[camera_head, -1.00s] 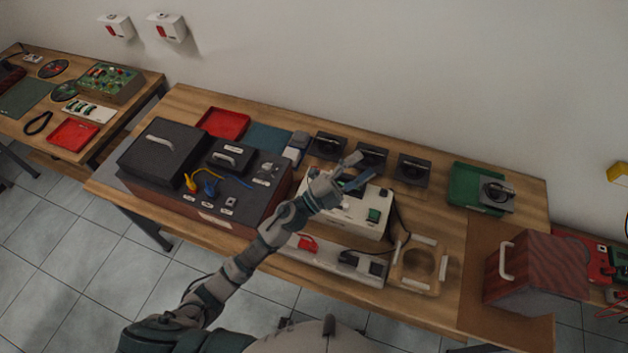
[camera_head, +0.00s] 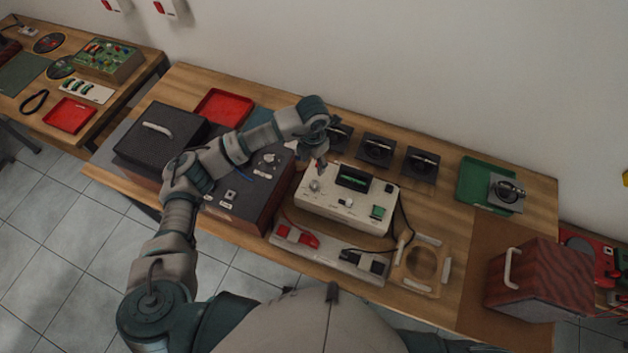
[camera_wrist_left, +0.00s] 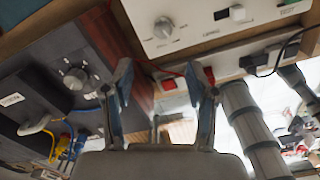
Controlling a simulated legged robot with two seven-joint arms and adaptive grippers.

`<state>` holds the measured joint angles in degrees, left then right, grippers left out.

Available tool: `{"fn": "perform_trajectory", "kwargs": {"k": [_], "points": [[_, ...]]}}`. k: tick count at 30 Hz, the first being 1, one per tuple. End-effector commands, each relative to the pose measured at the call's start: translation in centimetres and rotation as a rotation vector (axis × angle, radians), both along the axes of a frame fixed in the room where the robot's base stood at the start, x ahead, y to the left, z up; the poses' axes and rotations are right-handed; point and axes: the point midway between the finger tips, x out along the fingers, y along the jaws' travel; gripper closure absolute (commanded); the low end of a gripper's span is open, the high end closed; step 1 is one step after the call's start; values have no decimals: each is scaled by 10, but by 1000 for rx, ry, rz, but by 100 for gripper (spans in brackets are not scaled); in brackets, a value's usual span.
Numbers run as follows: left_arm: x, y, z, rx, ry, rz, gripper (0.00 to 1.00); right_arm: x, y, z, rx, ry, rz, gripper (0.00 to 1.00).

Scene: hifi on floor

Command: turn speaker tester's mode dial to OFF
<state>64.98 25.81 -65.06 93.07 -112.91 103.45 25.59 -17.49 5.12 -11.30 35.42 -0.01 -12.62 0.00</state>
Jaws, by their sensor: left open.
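The speaker tester is a cream box (camera_head: 350,207) in the middle of the bench, with a dark display and a green switch. Its mode dial (camera_head: 315,186) is a pale round knob at the left of the top panel. In the left wrist view the dial (camera_wrist_left: 163,27) shows at the top, beyond the fingertips; its markings are too small to read. My left gripper (camera_head: 321,167) hangs down just behind and above the dial, apart from it. In the left wrist view my left gripper (camera_wrist_left: 158,80) is open with nothing between its fingers. My right gripper is out of view.
A dark amplifier-like box (camera_head: 240,195) with its own knobs stands left of the tester. A light strip (camera_head: 332,255) with red and black clips lies in front. Black speaker units (camera_head: 377,149) stand behind. A dark red cabinet (camera_head: 540,280) is at the right.

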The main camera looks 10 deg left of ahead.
Motion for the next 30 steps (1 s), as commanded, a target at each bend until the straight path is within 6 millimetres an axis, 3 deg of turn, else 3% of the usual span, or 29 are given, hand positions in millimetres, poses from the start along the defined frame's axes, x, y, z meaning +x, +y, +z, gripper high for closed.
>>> {"fn": "perform_trajectory", "kwargs": {"k": [9, 15, 21, 29, 30], "points": [[-1, -3, -77, 0, 5, -2, 42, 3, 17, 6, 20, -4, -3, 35], [-1, -2, -111, -2, 3, -1, 42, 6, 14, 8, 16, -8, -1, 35], [0, -2, -125, -2, 2, -3, 42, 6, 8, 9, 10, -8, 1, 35], [0, -2, -126, -2, 0, -3, 42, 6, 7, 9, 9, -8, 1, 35], [0, -2, -126, -3, 1, -3, 50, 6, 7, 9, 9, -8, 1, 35]]}}
